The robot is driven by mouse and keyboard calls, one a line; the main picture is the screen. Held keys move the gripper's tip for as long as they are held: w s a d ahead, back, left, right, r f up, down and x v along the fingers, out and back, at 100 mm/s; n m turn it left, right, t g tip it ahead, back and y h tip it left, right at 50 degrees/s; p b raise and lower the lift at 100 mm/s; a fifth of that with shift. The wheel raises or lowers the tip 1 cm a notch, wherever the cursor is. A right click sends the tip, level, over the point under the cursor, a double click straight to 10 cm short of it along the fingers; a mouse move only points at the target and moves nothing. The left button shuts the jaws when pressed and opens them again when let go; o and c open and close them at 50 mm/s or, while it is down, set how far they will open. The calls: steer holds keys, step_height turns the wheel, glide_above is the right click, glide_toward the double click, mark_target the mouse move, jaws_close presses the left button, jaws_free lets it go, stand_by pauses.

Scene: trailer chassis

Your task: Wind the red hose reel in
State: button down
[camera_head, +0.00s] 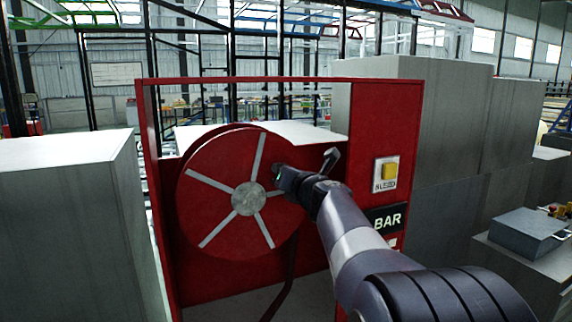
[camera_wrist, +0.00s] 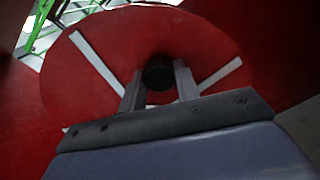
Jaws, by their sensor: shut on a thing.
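The red hose reel (camera_head: 222,198) stands in an open red frame, its round face toward me with pale spokes and a grey hub (camera_head: 248,198). My gripper (camera_head: 280,172) is at the upper right part of the reel's face. In the wrist view my gripper (camera_wrist: 160,84) has its two fingers on either side of a dark round handle (camera_wrist: 159,72) that stands out from the red reel face (camera_wrist: 110,45). It is shut on this handle. In the head view my gripper and arm hide the handle. A dark red hose (camera_head: 287,285) hangs below the reel.
Grey blocks stand left (camera_head: 70,230) and right (camera_head: 430,110). A grey box (camera_head: 522,233) sits at the far right.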

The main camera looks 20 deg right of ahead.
step_height(320, 180, down, 7)
steer(key=d+m, duration=0.2)
steer(key=m, duration=0.5)
steer(key=shift+d+m, duration=0.3)
steer(key=shift+m, duration=0.1)
steer(key=shift+f, duration=0.25)
steer(key=c, duration=1.1)
jaws_free()
steer(key=shift+r, duration=0.15)
steer(key=shift+o, duration=0.2)
steer(key=shift+s, duration=0.15)
steer(key=s+b, duration=0.1)
steer(key=s, duration=0.9)
steer(key=shift+s+r, duration=0.15)
steer(key=shift+s, duration=0.15)
